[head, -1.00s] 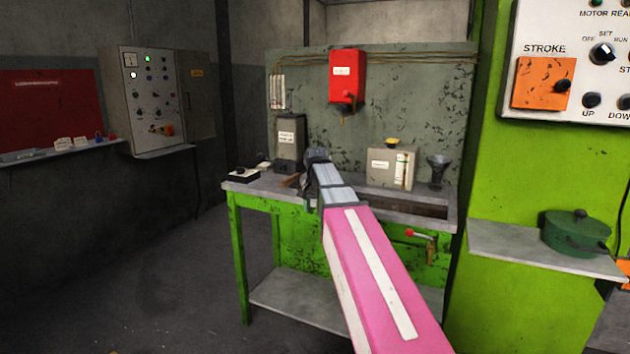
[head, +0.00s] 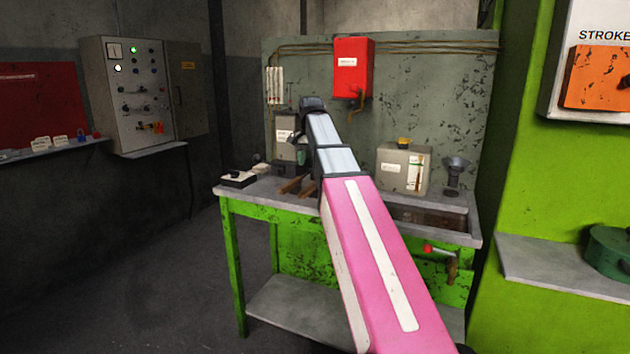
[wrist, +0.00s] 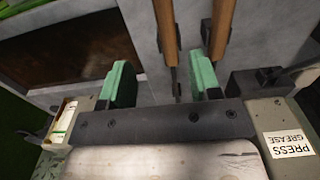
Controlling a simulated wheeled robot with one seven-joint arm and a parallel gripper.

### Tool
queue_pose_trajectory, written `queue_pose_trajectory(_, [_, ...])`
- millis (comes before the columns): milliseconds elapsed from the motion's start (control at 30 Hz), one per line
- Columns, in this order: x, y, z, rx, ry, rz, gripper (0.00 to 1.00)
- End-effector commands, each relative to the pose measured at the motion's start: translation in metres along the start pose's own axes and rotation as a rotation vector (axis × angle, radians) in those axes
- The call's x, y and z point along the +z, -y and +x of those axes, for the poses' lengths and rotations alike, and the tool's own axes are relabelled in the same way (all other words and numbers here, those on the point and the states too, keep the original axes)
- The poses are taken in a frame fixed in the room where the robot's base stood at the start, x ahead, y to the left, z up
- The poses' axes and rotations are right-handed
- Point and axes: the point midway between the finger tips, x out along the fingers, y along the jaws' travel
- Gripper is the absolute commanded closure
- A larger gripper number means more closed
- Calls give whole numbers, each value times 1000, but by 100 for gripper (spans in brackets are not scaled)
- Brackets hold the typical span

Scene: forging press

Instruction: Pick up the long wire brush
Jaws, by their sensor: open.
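Two tools with brown wooden handles lie side by side on the grey bench top. In the wrist view one handle (wrist: 165,38) shows between my fingers, nearer the right finger, and the other handle (wrist: 222,28) lies to its right. Their thin dark shafts run down behind my gripper; the heads are hidden, so I cannot tell which is the long wire brush. In the head view the handles (head: 296,185) show left of my arm. My gripper (wrist: 160,78) has green fingers spread apart with nothing held. A green finger (head: 301,157) shows in the head view above the bench.
A press grease box (wrist: 287,130) stands close by on the right in the wrist view. A grey box (head: 403,170) and a dark funnel-shaped item (head: 453,175) stand further right on the bench (head: 262,190), behind a sunken tray (head: 430,217). A red box (head: 352,68) hangs above.

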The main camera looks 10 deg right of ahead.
Motion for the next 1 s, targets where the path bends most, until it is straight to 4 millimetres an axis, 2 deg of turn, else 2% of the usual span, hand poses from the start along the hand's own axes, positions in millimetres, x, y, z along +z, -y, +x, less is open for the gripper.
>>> queue_pose_trajectory(167, [1,0,7,0,1,1,43])
queue_pose_trajectory(433, [1,0,44,1,2,1,43])
queue_pose_trajectory(767, [1,1,66,1,1,1,43])
queue_pose_trajectory(1000, [2,3,97,1,2,1,43])
